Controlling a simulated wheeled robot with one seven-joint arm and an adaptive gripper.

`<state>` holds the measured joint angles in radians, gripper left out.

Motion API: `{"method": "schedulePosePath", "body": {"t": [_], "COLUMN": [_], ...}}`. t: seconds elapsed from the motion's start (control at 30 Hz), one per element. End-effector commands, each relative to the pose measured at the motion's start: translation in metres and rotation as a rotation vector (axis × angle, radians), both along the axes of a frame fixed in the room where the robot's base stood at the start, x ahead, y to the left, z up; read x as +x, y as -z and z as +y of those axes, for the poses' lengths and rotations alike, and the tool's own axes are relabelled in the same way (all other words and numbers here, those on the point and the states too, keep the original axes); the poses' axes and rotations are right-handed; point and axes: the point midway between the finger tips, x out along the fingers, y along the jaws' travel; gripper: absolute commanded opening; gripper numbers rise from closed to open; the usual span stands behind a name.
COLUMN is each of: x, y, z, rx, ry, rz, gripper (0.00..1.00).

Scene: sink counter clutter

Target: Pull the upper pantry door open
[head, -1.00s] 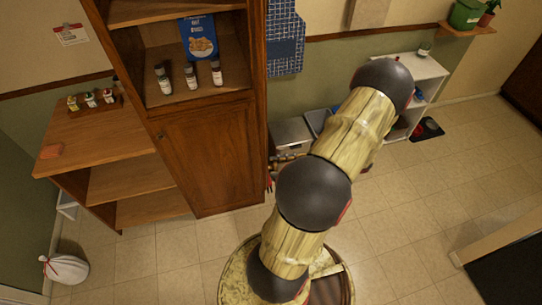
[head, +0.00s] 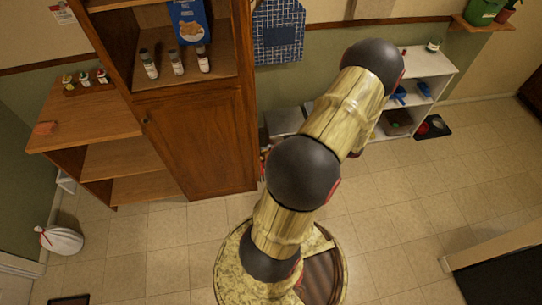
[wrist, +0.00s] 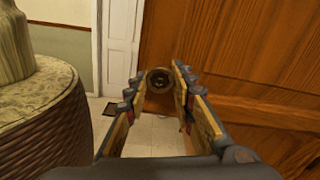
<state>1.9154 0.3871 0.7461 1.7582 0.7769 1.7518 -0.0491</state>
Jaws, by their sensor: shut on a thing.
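In the wrist view my gripper (wrist: 158,78) has its fingertips on either side of a dark round knob (wrist: 160,82), which fills the gap between them. The knob sits near the left edge of a brown wooden door panel (wrist: 270,55). In the head view the tall wooden pantry (head: 246,120) stands left of my arm. Its upper compartment (head: 150,28) shows its contents, with no door across it. The door below (head: 195,140) looks closed, with a small knob at its upper left. My gripper is hidden behind my arm in the head view.
Several bottles (head: 176,62) and a blue box (head: 189,22) stand in the pantry. An open wooden shelf unit (head: 95,115) adjoins it on the left. A white sack (head: 60,240) lies on the floor. Tiled floor is clear in front of the pantry.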

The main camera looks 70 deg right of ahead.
Motion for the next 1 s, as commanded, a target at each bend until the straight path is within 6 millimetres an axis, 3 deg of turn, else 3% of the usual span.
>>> {"method": "schedulePosePath", "body": {"t": [0.03,0.07,0.37,0.77,1.0], "x": [0.000,0.000,0.000,-0.005,-0.039], "y": [0.000,0.000,0.000,0.000,0.001], "z": [0.000,0.000,0.000,-0.003,-0.021], "rx": [-0.002,-0.002,-0.001,-0.001,-0.002], "ry": [-0.001,-0.001,-0.001,0.001,0.002], "rz": [0.001,0.001,0.001,0.000,0.001], "gripper": [0.00,0.26,0.43,0.44,0.44]}}
